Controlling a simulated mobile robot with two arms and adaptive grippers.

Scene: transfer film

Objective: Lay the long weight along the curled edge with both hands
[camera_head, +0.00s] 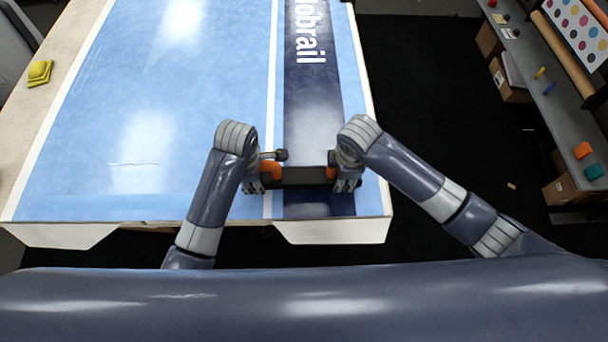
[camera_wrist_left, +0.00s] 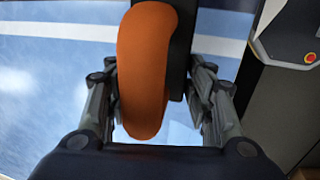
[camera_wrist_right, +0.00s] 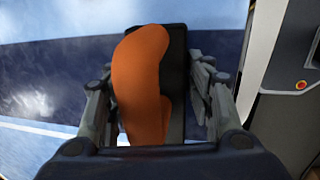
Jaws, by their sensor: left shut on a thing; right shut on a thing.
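The long weight (camera_head: 304,176) is a dark bar with an orange handle near each end. It lies crosswise over the dark blue band near the front edge of the printed film (camera_head: 232,60). My left gripper (camera_head: 256,184) is shut on its left orange handle (camera_wrist_left: 145,70). My right gripper (camera_head: 346,184) is shut on its right orange handle (camera_wrist_right: 140,85). I cannot tell whether the bar touches the film. White flaps of the film's edge (camera_head: 335,232) show at the front, on either side of a gap.
A yellow object (camera_head: 40,72) sits at the table's left side. A grey bench (camera_head: 550,95) with a roll, small tools and coloured blocks stands at the right, with cardboard boxes (camera_head: 510,80) beneath.

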